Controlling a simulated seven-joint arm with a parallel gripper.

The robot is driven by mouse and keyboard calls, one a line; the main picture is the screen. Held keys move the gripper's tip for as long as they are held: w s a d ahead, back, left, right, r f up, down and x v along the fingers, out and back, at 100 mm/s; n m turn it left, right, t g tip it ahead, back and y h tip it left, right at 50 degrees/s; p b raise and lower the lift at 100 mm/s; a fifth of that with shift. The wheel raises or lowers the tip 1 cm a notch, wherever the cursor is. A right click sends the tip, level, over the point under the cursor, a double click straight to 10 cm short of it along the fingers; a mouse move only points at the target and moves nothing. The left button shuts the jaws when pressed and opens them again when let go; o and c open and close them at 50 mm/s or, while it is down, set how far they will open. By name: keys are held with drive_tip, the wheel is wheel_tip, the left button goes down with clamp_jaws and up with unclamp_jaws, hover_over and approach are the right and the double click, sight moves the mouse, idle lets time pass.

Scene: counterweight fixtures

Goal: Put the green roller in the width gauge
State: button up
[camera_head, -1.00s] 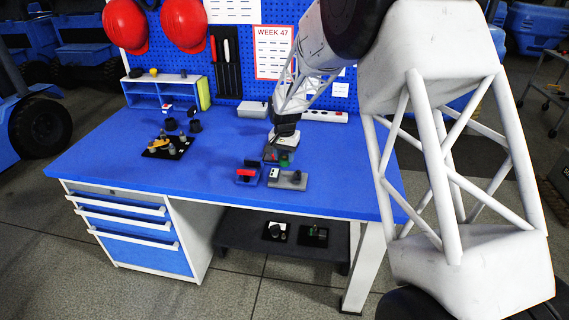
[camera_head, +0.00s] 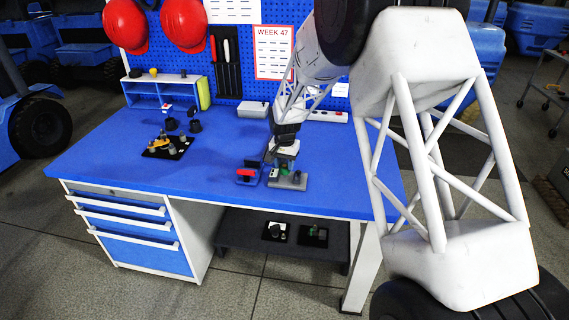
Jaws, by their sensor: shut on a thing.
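My gripper (camera_head: 285,156) points down over the right front part of the blue workbench, shut on the green roller (camera_head: 284,169). Only a small green patch of the roller shows below the jaws. The roller is right above or at a grey fixture (camera_head: 286,184) with a flat base and a dark knob on its right, probably the width gauge. Whether the roller touches the fixture I cannot tell. Part of the fixture is hidden behind the roller and jaws.
A fixture with a red block (camera_head: 246,173) stands close to the left of the grey one. A black tray (camera_head: 160,152) with several small parts and dark cups (camera_head: 195,126) are farther left. The bench's front edge is close. Two black pads lie on the lower shelf (camera_head: 255,240).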

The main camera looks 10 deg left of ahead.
sight(284, 166)
drive_tip(key=shift+f, duration=0.5)
drive_tip(key=o, duration=1)
drive_tip(key=shift+c, duration=0.2)
wheel_tip(284, 166, up, 13)
drive_tip(key=shift+r, duration=0.15)
idle(0.7)
